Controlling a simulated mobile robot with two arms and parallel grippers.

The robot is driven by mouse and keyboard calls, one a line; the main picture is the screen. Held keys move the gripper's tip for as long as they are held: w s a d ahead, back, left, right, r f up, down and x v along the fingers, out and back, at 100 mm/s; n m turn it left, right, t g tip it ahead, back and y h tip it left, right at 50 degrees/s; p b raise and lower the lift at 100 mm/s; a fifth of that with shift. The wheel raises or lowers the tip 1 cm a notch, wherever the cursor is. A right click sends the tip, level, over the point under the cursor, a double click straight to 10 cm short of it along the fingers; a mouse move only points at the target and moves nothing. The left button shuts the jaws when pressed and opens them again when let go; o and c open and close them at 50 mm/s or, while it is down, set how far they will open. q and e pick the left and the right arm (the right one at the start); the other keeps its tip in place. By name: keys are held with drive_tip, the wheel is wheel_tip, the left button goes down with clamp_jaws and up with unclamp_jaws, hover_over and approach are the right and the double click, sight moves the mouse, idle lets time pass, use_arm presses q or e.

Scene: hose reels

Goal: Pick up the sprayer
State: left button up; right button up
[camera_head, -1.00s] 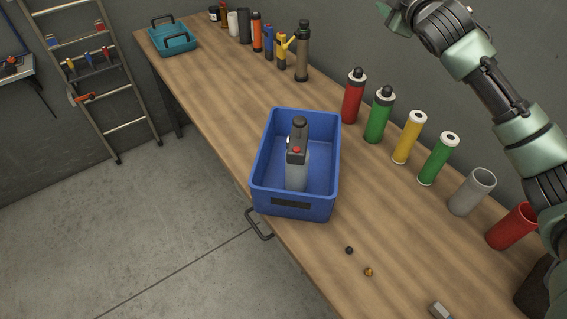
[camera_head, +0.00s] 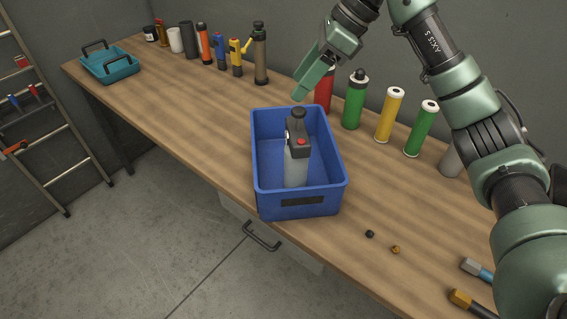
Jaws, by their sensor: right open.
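The sprayer (camera_head: 297,150) stands upright in the blue bin (camera_head: 301,211) on the workbench. It has a pale grey body, a dark grey head with a red button, and a black knob on top. My right gripper (camera_head: 302,93) hangs above the bin's back edge, just above the sprayer's knob in the picture, and holds nothing. Its fingers are seen from the side and overlap. The lower part of the sprayer is partly hidden by the bin's front wall. My left gripper is out of view.
Red, green and yellow cylinders, such as the green bottle (camera_head: 353,102), stand along the wall behind the bin. Several bottles and a teal tray (camera_head: 112,74) are at the far left. Two small nuts (camera_head: 370,234) lie in front. Bare bench lies left of the bin.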

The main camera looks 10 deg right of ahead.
sight(300, 109)
drive_tip(key=shift+h, duration=0.8)
drive_tip(key=f+p, duration=0.1)
drive_tip(key=f, duration=0.1)
drive_tip(key=f+p, duration=0.1)
drive_tip(key=f, duration=0.2)
drive_tip(key=f+p, duration=0.1)
drive_tip(key=f, duration=0.1)
drive_tip(key=shift+w+a+f, duration=0.15)
drive_tip(key=shift+w+f, duration=0.2)
drive_tip(key=shift+f, duration=0.3)
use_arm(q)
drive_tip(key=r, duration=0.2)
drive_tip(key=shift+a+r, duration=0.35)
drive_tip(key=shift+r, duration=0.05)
use_arm(e)
clamp_jaws()
drive_tip(key=shift+r, duration=0.1)
